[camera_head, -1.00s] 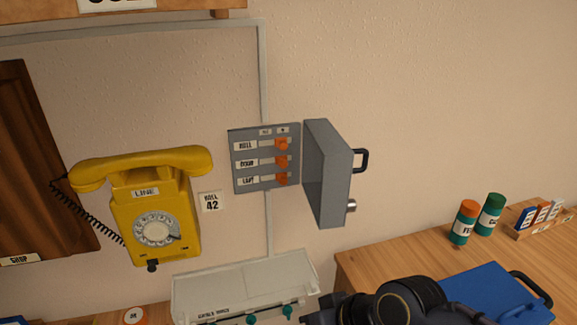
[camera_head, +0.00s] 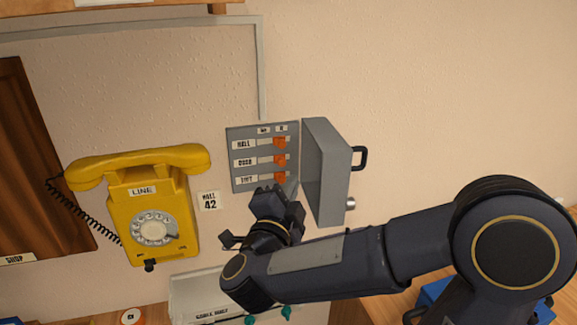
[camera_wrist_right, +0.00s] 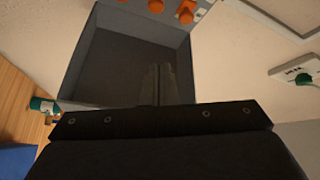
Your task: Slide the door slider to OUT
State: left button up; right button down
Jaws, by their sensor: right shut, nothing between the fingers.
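The grey slider panel (camera_head: 249,184) is on the wall, with three rows of orange knobs. The door slider (camera_head: 280,160) is the middle row; its knob sits at the right end of its slot, under the right header label. The small header text is hard to read. My right gripper (camera_head: 292,187) is shut and empty, just below the lowest knob. In the right wrist view the shut fingers (camera_wrist_right: 159,84) show against the box cover, with orange knobs at the top edge; I cannot tell which is the door's. My left gripper is not in view.
The open grey box cover (camera_head: 325,170) with a black handle juts out right of the panel, close to my right gripper. A yellow dial phone (camera_head: 150,215) hangs to the left. A pale box (camera_head: 190,290) is below; wall right of the cover is clear.

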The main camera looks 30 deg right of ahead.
aim_at(281, 161)
jog(key=shift+s, duration=0.15)
jog(key=shift+d, duration=0.1)
jog(key=w+d+p, duration=0.1)
jog(key=w, duration=0.2)
jog(key=w+d+p, duration=0.1)
jog(key=w, duration=0.1)
jog(key=w+d+p, duration=0.1)
jog(key=w+d, duration=0.1)
jog(key=w, duration=0.1)
jog(key=shift+w+f+p, duration=0.15)
jog(key=shift+w+p, duration=0.15)
jog(key=shift+p, duration=0.05)
